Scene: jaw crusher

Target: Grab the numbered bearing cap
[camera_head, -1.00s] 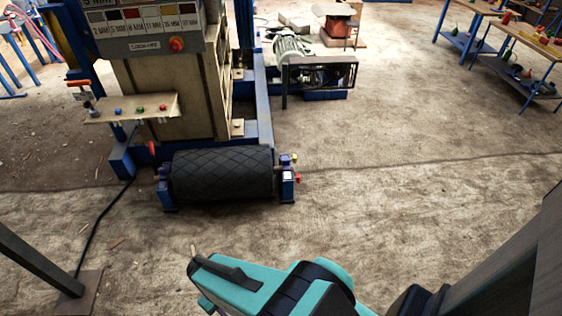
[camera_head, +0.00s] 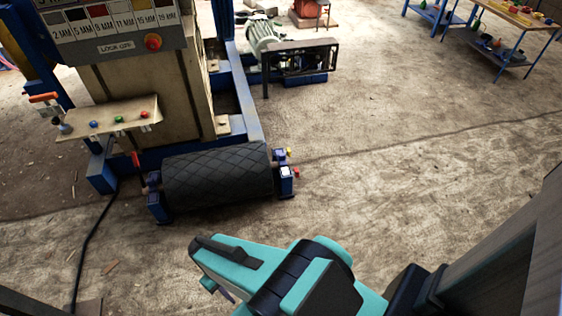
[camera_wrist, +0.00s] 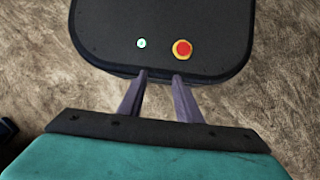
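At the right end of the dark roller (camera_head: 218,177), a blue bearing block (camera_head: 286,184) carries a small white face, with a yellow cap (camera_head: 289,152) above and a red cap (camera_head: 297,173) at its side. Any numbers are too small to read, so I cannot tell which is the numbered cap. My gripper (camera_wrist: 159,75) has two purple fingers apart with nothing between them. In the head view the teal end of my arm is nearer the camera than the roller, not touching it; the fingers are mostly hidden there.
The crusher frame with a sign panel (camera_head: 110,28) and a button shelf (camera_head: 110,117) stands behind the roller. A motor (camera_head: 263,36) is farther back. Workbenches (camera_head: 515,20) stand at upper right. A black cable (camera_head: 88,235) runs along the floor at left.

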